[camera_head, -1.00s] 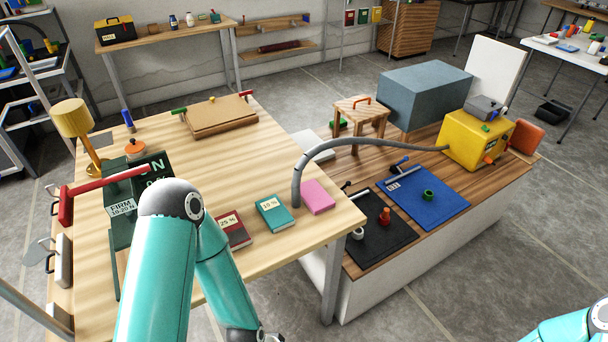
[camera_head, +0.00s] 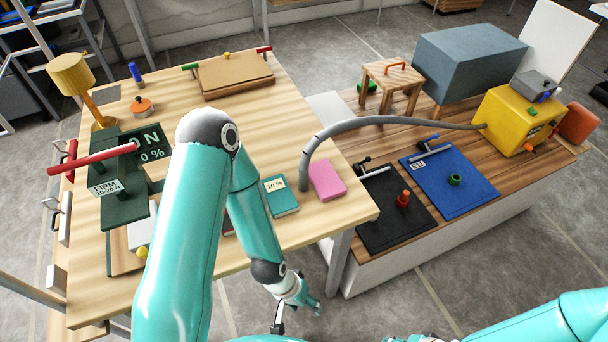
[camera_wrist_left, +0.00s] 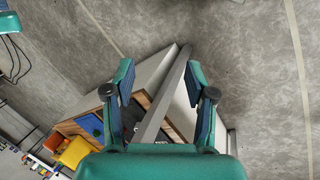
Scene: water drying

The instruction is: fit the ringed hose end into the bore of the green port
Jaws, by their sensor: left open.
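The grey hose (camera_head: 375,121) arches from the yellow box (camera_head: 510,119) to the wooden table. Its near end (camera_head: 304,181) points down beside the pink block (camera_head: 327,181); I cannot make out its ring clearly. The green port (camera_head: 455,180) is a small upright ring on the blue mat (camera_head: 470,195). My left gripper (camera_head: 307,301) hangs in front of the table's near edge, low and apart from the hose.
A red port (camera_head: 403,199) stands on the black mat (camera_head: 388,222). A teal book (camera_head: 281,197) lies left of the hose end. A wooden stool (camera_head: 392,78) and blue-grey block (camera_head: 468,62) stand behind the hose. A red-levered green device (camera_head: 125,205) occupies the table's left.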

